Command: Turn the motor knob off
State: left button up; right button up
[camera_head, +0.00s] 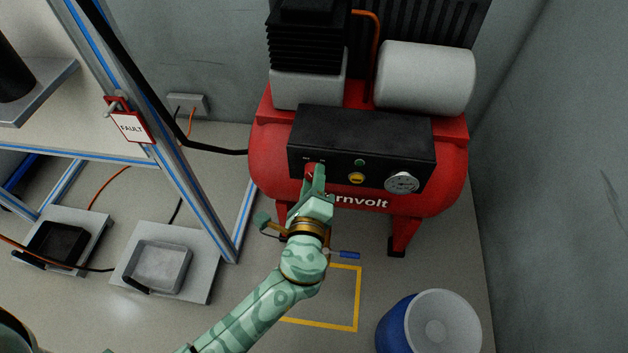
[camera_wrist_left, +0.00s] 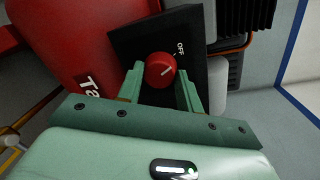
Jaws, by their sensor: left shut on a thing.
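The red motor knob (camera_wrist_left: 160,70) sits on the black control panel (camera_head: 360,145) of the red compressor (camera_head: 270,150). In the left wrist view its white pointer line slants up and right, towards the OFF label. My left gripper (camera_head: 313,180) is at the panel's left part, its two green fingers on either side of the knob, shut on it. In the head view the gripper covers most of the knob, and only a bit of red shows. My right gripper is not in view.
A green button (camera_head: 360,162), a yellow button (camera_head: 356,178) and a gauge (camera_head: 402,182) are on the panel to the right. A blue bin (camera_head: 396,322) stands at lower right. A metal frame with a FAULT tag (camera_head: 131,127) stands at left.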

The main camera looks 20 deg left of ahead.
pick_arm(q)
jog(key=shift+f+n, duration=0.1)
jog(key=shift+n, duration=0.2)
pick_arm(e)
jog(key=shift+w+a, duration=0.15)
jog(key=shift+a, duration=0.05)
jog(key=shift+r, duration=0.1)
pick_arm(q)
jog(key=o, duration=1)
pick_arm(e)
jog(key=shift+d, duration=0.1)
pick_arm(q)
jog(key=p+v, duration=0.4)
jog(key=v, duration=1.2)
jog(key=shift+s, duration=0.2)
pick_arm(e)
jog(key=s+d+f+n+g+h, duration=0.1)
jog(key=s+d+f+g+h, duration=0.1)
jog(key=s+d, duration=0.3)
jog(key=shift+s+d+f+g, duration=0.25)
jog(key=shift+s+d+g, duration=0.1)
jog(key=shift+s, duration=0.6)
